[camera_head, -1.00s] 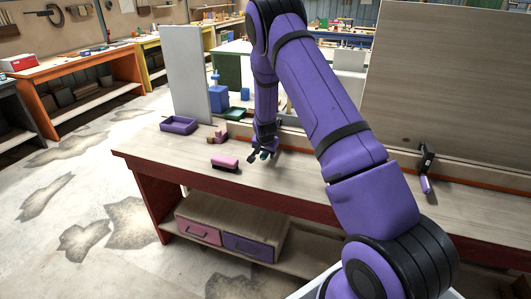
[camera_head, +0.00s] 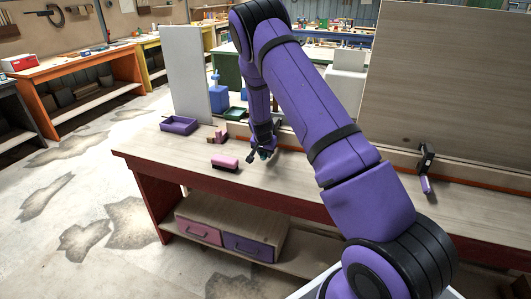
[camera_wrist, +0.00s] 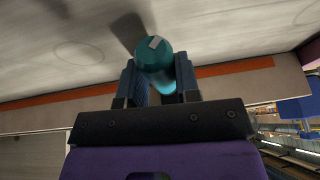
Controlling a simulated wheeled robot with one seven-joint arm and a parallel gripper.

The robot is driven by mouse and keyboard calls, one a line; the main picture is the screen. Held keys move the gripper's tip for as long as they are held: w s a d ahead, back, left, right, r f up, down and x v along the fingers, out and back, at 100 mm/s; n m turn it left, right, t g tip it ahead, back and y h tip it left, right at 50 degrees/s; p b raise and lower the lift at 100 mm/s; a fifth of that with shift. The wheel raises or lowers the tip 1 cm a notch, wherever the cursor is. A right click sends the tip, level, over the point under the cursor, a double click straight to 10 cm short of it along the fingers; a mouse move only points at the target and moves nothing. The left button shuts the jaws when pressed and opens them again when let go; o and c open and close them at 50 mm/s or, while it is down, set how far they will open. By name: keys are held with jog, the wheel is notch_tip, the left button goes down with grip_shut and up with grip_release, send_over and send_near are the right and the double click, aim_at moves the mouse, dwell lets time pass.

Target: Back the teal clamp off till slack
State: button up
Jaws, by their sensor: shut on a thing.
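The teal clamp (camera_wrist: 154,52) shows in the wrist view as a round teal handle end with a pale mark across it. A lighter teal part runs below it between the fingers. My gripper (camera_wrist: 158,80) is shut on this handle, with one dark finger on each side. In the head view my gripper (camera_head: 262,154) is low over the workbench, near the long strip at its back. There the handle is mostly hidden by the fingers. The clamp's far end and its contact with the work cannot be made out.
A pink brush (camera_head: 225,162), a pink-and-wood piece (camera_head: 218,136) and a purple tray (camera_head: 179,125) lie left of my gripper on the workbench (camera_head: 310,180). Another clamp with a purple handle (camera_head: 425,184) is at the right. A tall pale panel (camera_head: 187,72) stands behind the tray.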

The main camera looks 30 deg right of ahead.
jog(key=shift+w+a+n+g+h, duration=0.15)
jog(key=shift+n+g+h, duration=0.15)
jog(key=shift+g+h, duration=0.55)
jog(key=shift+w+a+n+g+h, duration=0.1)
jog(key=shift+n+g+h, duration=0.2)
jog(key=shift+g+h, duration=0.55)
jog(key=shift+g, duration=0.3)
jog(key=o, duration=0.9)
jog(key=v, duration=1)
jog(key=shift+a+r, duration=0.1)
jog(key=shift+r, duration=0.2)
jog(key=shift+a, duration=0.1)
jog(key=shift+s+a, duration=1.05)
jog(key=shift+a, duration=0.2)
jog(key=shift+s+a, duration=1)
jog(key=shift+a, duration=0.25)
jog(key=shift+s+a, duration=1.05)
jog(key=shift+a, duration=0.25)
